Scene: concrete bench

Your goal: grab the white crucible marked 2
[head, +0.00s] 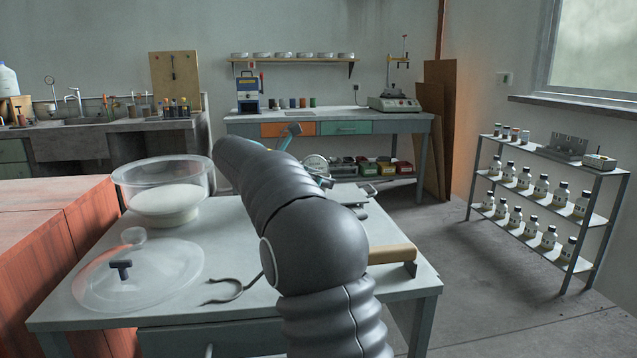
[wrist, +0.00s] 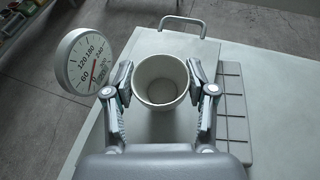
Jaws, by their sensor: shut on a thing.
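A white crucible (wrist: 160,98) shows in the wrist view, upright, with its round open mouth facing my camera; it looks empty. My gripper (wrist: 160,82) is shut on it, one finger on each side of its wall. No number can be read on the crucible from here. Whether its base touches the surface below cannot be told. In the head view my own arm hides the crucible and most of my gripper.
A dial gauge (wrist: 88,62) stands left of my gripper, and a grooved grey plate (wrist: 235,105) lies to the right. On the bench (head: 215,240) are a clear bowl (head: 163,182), its lid (head: 140,278), tongs (head: 232,290) and a wooden handle (head: 392,254).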

